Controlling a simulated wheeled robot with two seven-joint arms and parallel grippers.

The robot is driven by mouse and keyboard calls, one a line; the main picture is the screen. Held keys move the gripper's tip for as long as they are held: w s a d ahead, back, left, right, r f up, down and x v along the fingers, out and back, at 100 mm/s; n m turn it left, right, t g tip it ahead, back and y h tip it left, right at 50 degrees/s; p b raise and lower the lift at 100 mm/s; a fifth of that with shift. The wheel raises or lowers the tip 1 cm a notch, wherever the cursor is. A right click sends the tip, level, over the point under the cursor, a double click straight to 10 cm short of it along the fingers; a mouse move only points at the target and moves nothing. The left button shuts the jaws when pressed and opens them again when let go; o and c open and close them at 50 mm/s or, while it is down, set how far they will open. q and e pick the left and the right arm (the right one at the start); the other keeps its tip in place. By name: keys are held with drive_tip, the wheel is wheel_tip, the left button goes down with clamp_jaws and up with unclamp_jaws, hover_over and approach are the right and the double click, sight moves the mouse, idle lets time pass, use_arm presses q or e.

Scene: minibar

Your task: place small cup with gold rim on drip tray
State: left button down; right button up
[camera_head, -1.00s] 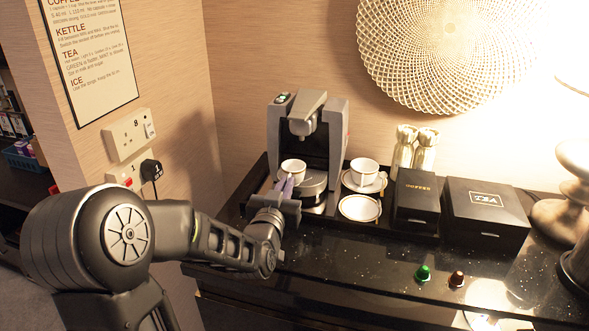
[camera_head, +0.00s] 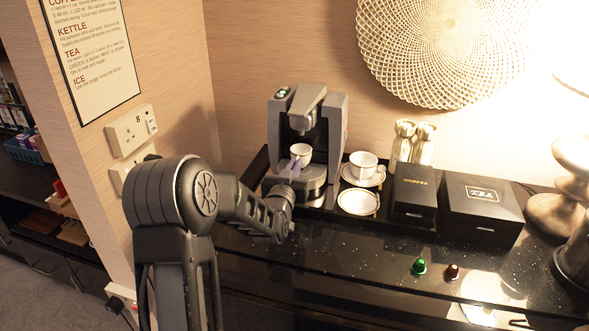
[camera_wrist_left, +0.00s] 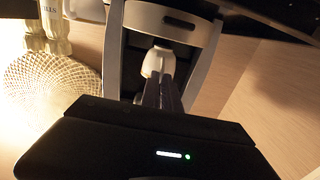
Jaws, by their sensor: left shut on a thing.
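The small white cup (camera_head: 302,150) is in front of the coffee machine (camera_head: 333,130), below its spout and over the left part of the round drip tray (camera_head: 314,175). I cannot tell whether its base touches the tray. My left gripper (camera_head: 297,163) is shut on the cup from the front, and its fingers hide part of it. In the left wrist view the gripper fingers (camera_wrist_left: 162,92) reach to a white form, likely the cup (camera_wrist_left: 158,60), inside the machine's frame. The gold rim is too small to make out. My right gripper is not in view.
Another white cup (camera_head: 363,163) stands on a saucer right of the machine, with an empty saucer (camera_head: 358,203) in front. Two dark boxes (camera_head: 414,190) (camera_head: 482,212) stand further right. Green (camera_head: 419,266) and brown (camera_head: 452,271) capsules sit on the open counter front.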

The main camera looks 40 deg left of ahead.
use_arm(q)
drive_tip(key=shift+f, duration=0.7)
drive_tip(key=shift+f, duration=0.2)
drive_tip(key=c, duration=1.6)
unclamp_jaws()
drive_tip(key=shift+r, duration=0.1)
drive_tip(key=shift+r, duration=0.1)
drive_tip(key=b+v, duration=0.2)
drive_tip(key=v, duration=1)
drive_tip(key=shift+b, duration=0.4)
